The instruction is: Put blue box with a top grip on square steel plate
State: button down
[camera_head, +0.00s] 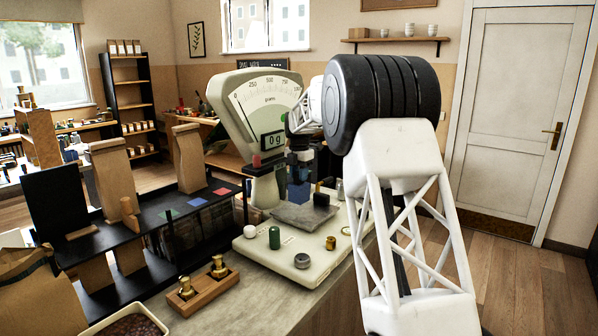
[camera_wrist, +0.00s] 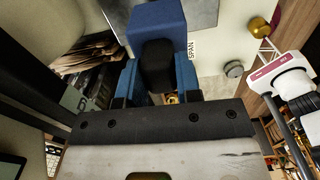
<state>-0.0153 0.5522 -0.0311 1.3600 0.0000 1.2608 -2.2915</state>
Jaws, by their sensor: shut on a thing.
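The blue box (camera_head: 298,193) hangs upright under my gripper (camera_head: 299,158). In the wrist view the box (camera_wrist: 158,22) shows its dark top grip (camera_wrist: 157,66) between the two blue fingers of my gripper (camera_wrist: 158,78), which is shut on it. The square steel plate (camera_head: 300,215) lies flat on the scale's pale base. In the head view the box is over or just behind the plate's far left part; I cannot tell whether they touch. In the wrist view the plate (camera_wrist: 207,10) shows beside the box, partly hidden by it.
A dial scale (camera_head: 262,100) stands behind the plate. A black block (camera_head: 321,199) is at the plate's far right. A black shelf with bags is at left.

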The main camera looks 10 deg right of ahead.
aim_at(299, 185)
jog(key=shift+f, duration=2.15)
jog(key=shift+f, duration=0.5)
jog(key=c, duration=0.7)
grip_release()
jog(key=shift+c, duration=0.2)
jog(key=shift+r, duration=0.1)
jog(key=shift+r, duration=3.8)
